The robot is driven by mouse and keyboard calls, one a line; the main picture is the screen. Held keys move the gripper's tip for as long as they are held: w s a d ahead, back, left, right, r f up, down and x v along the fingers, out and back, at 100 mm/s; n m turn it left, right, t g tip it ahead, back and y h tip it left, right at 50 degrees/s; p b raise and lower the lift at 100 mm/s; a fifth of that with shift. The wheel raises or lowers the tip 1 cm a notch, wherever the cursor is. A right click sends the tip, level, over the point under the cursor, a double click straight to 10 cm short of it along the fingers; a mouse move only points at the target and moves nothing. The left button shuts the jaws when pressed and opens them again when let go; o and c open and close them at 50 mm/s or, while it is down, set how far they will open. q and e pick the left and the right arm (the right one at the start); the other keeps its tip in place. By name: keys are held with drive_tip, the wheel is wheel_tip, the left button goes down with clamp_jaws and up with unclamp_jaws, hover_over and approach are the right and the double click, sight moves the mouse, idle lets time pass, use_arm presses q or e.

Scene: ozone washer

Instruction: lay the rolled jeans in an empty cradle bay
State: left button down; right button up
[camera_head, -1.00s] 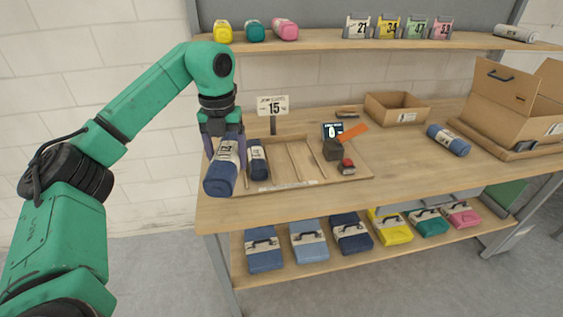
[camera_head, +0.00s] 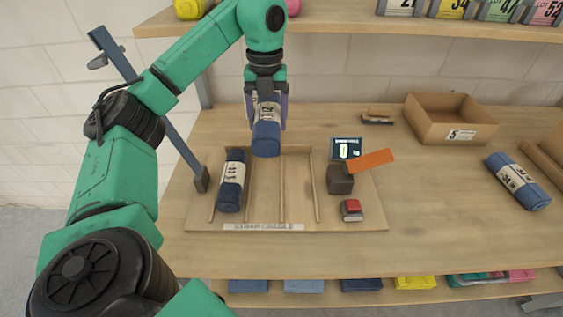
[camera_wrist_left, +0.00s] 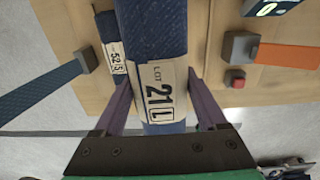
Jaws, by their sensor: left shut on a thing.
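My left gripper (camera_head: 267,122) is shut on a dark blue rolled pair of jeans (camera_head: 266,140) with a paper band. The roll hangs above the back of the wooden cradle (camera_head: 345,221), over its middle bays. In the left wrist view the held roll (camera_wrist_left: 152,30) lies between both fingers, and its band reads "LOT 21 L". A second blue roll (camera_head: 231,181) lies in the cradle's left bay. The bays to its right, between thin wooden dividers (camera_head: 282,190), look empty. My right gripper is not in view.
A dark block with an orange flag (camera_head: 371,160), a small display (camera_head: 346,148) and a red button (camera_head: 351,206) stand on the cradle's right side. A cardboard tray (camera_head: 450,120) and another blue roll (camera_head: 517,181) lie farther right. A slanted grey post (camera_head: 150,110) stands left.

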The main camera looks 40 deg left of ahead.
use_arm(q)
drive_tip(key=b, duration=0.6)
approach(266, 186)
drive_tip(key=shift+a+f, duration=0.15)
drive_tip(key=shift+f, duration=0.65)
wheel_tip(266, 186, down, 3)
drive_tip(key=shift+w+r+p, duration=0.15)
drive_tip(key=shift+r+p, duration=0.05)
drive_tip(key=shift+p, duration=0.1)
drive_tip(key=shift+s+f, duration=0.15)
drive_tip(key=shift+f, duration=0.35)
drive_tip(key=shift+s+f, duration=0.15)
drive_tip(key=shift+f, duration=0.4)
drive_tip(key=shift+w+f, duration=0.2)
drive_tip(key=shift+c, duration=0.2)
unclamp_jaws()
drive_tip(key=shift+o, duration=0.2)
drive_tip(key=shift+s+r, duration=0.1)
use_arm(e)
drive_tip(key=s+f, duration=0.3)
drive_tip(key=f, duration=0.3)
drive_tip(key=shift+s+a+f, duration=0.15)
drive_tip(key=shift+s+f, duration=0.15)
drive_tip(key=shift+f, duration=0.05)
